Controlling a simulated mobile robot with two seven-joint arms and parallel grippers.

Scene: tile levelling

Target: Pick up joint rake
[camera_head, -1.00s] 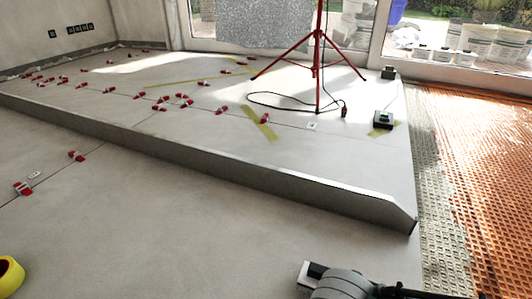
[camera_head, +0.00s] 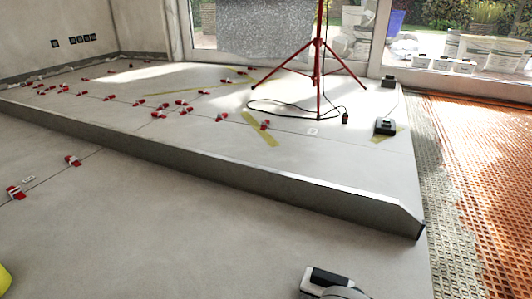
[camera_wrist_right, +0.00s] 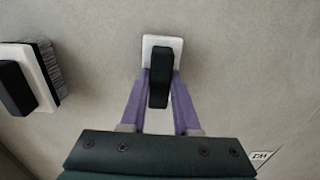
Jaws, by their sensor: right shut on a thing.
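In the right wrist view, a small tool with a black handle and a white plate (camera_wrist_right: 149,42), which I take to be the joint rake, is between the purple fingers of my right gripper (camera_wrist_right: 160,88). The fingers are shut on its black handle. The plate's underside is hidden, so I cannot tell whether it has teeth or whether it touches the floor. In the head view, only a piece of my right arm shows at the bottom edge; the tool cannot be made out there. My left gripper is not in view.
A brush with a black handle and dark bristles (camera_wrist_right: 58,72) lies left of the held tool. A raised slab (camera_head: 210,160) bears red clips, a red tripod (camera_head: 318,60) and a black device (camera_head: 385,127). Orange matting (camera_head: 490,150) lies right. A yellow object (camera_head: 4,280) is cut off at left.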

